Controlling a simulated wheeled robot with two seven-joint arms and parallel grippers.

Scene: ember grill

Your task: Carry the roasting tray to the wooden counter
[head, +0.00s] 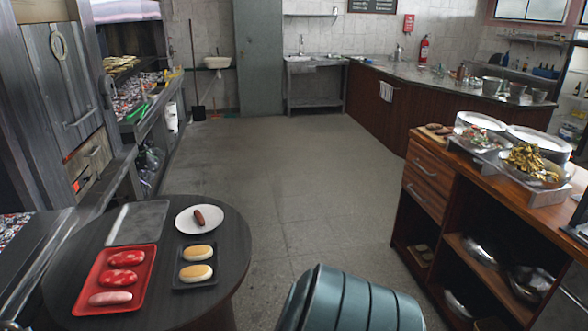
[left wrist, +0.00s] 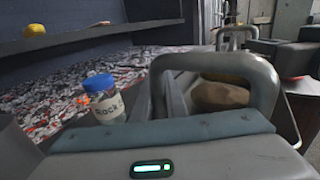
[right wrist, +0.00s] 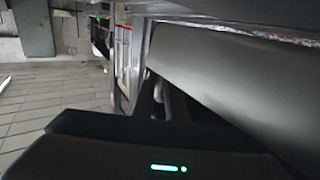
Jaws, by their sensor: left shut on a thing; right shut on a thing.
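The roasting tray (left wrist: 292,122) shows in the left wrist view as a grey metal pan with a brown, loaf-like piece of food (left wrist: 218,96) and something yellow in it. Its near arched handle (left wrist: 222,62) rises right in front of my left gripper (left wrist: 160,138), which is shut on it. The far handle (left wrist: 238,30) is beside dark grey parts at the right. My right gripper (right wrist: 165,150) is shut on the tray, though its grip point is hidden. The wooden counter (head: 455,195) stands at right in the head view. The head view does not show the tray.
A jar with a blue cap (left wrist: 103,97) stands close left of the tray. A teal ribbed object (head: 350,305) fills the bottom centre. The middle floor is clear.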

